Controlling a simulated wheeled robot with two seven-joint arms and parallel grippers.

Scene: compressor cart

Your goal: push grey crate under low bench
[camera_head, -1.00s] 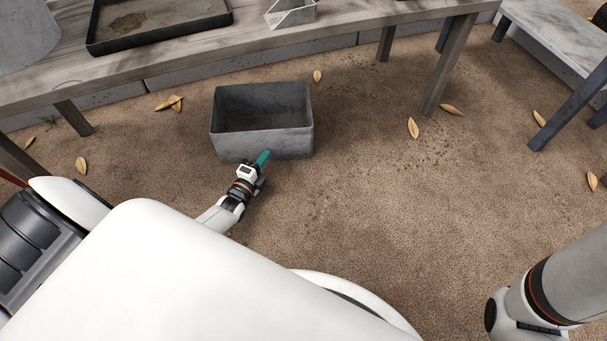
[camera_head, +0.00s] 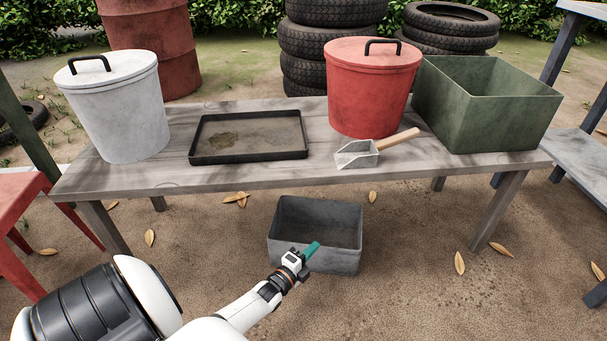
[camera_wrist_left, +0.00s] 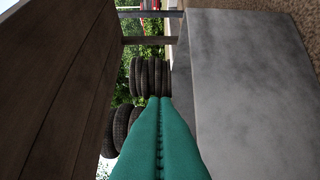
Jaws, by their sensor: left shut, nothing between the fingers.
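The grey crate (camera_head: 341,261) is an open-topped box on the ground at the front of the low bench (camera_head: 176,184). I cannot tell how much of it lies beneath the bench top. My left gripper (camera_head: 312,249) has teal fingers, shut and empty, at the upper part of the crate's near wall; I cannot tell whether they touch it. In the left wrist view the shut fingers (camera_wrist_left: 160,135) point forward. There the crate's grey surface (camera_wrist_left: 245,95) is on the right and a dark planked surface (camera_wrist_left: 50,90) on the left. My right gripper is not in view.
The bench carries a white lidded bucket (camera_head: 118,115), a black tray (camera_head: 250,156), a red lidded bucket (camera_head: 368,95), a scoop (camera_head: 358,155) and a green bin (camera_head: 490,125). A bench leg (camera_head: 497,212) stands right of the crate. The ground there has only leaves.

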